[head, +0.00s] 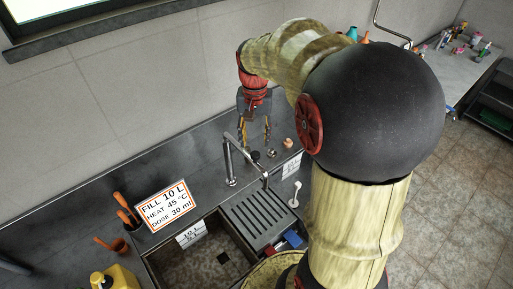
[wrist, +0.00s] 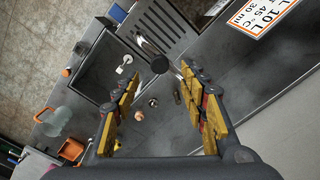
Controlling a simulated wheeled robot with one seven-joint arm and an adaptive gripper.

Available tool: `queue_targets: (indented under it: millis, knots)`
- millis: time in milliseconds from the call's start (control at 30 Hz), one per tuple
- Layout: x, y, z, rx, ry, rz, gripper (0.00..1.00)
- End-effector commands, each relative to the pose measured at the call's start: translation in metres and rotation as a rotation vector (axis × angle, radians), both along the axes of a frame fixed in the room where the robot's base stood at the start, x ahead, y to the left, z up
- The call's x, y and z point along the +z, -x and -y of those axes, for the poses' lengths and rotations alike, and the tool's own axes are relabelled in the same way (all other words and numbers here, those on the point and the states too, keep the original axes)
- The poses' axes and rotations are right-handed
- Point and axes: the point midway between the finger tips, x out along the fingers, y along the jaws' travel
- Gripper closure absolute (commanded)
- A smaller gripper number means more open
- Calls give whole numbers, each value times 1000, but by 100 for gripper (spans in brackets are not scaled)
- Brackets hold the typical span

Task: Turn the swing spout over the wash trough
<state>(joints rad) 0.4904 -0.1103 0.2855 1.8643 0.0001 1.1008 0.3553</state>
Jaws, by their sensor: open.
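The swing spout (head: 228,164) is a thin metal tube on an upright post on the steel counter. Its arm points toward the front right, its tip over the slatted drainboard (head: 262,215). The spout also shows in the wrist view (wrist: 148,46) at top centre, beyond the fingertips. A steel basin (head: 200,258) lies front left of the post. No label names the wash trough. My gripper (head: 254,146) points down, open and empty, behind the spout; it also shows in the wrist view (wrist: 159,80).
A dark knob (wrist: 160,65) stands beside the spout. A small copper-coloured piece (head: 288,142) and a white fitting (head: 296,193) are to the right. A sign (head: 164,203), orange-handled tools (head: 125,210) and a yellow container (head: 115,278) are at left. The tiled wall is close behind.

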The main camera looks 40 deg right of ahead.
Motion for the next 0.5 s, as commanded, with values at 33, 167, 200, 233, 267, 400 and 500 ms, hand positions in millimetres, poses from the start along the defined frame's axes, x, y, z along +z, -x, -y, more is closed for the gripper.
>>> queue_targets:
  millis: [33, 167, 200, 233, 267, 400, 500]
  knots:
    - [-9, 1, 0, 0, -2, -5, 57]
    - [-30, 1, -1, 1, -3, -5, 57]
    - [-36, 1, -1, 2, -3, -5, 57]
    - [-40, 1, -1, 2, -3, -5, 57]
    - [-44, 1, -1, 2, -2, -5, 57]
    - [-60, 1, 0, 2, -2, -3, 57]
    - [-66, 1, 0, 3, -1, -2, 57]
